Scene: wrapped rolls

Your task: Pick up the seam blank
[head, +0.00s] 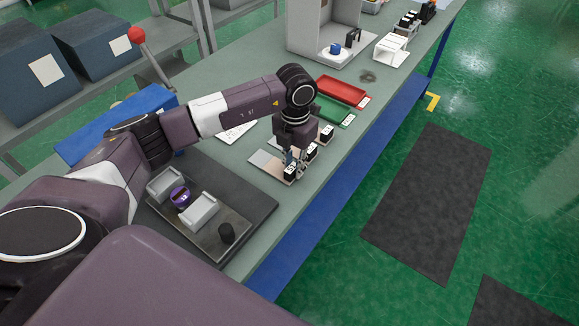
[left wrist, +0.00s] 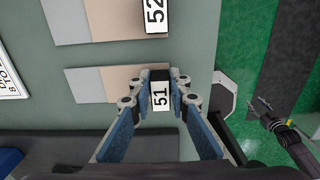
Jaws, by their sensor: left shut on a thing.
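The seam blank appears to be a flat grey and tan plate (head: 265,161) with a black end block labelled 51 (head: 290,170). It lies on the grey-green bench. My left gripper (head: 291,163) points down over its right end and is shut on the block. In the left wrist view, the label 51 (left wrist: 160,94) shows between the two blue-sided fingers (left wrist: 160,84), and the grey and tan plate (left wrist: 100,85) extends left. I cannot tell whether it is lifted. My right gripper (left wrist: 261,105) shows small at the right of the left wrist view, its fingers apart and empty, over the floor.
A similar piece labelled 52 (left wrist: 155,15) lies beside it, with another block (head: 327,132) beyond. Red (head: 341,91) and green (head: 333,111) trays lie farther back. A dark mat (head: 261,207) with a fixture is nearer. The bench edge is close on the right.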

